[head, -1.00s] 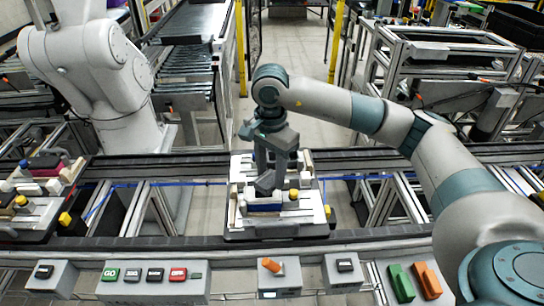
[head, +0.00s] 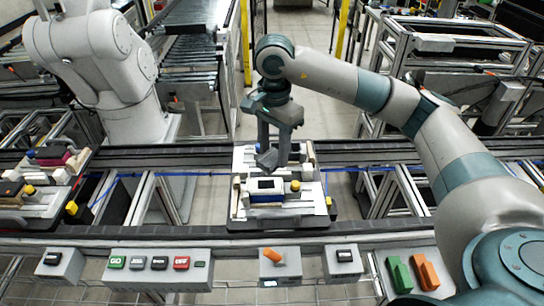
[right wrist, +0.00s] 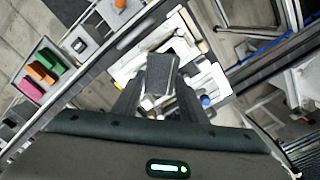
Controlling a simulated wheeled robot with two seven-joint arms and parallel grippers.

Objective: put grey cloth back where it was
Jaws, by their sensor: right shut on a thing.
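The grey cloth (head: 267,158) is a small dark grey piece between the fingertips of my right gripper (head: 276,150). The gripper is shut on it and points down over the pallet (head: 305,208). The cloth appears to hang just above a blue block with a white top (head: 265,187) on the pallet. In the right wrist view the cloth (right wrist: 160,74) shows as a flat grey rectangle between the fingers, with the white pallet fixtures behind it. It hides part of the pallet there. My left gripper is not in view.
A yellow knob (head: 295,186) stands beside the block. A second loaded pallet (head: 35,200) sits on the conveyor at the left. Control boxes (head: 155,268) line the front rail. A white robot arm (head: 95,60) stands at the back left.

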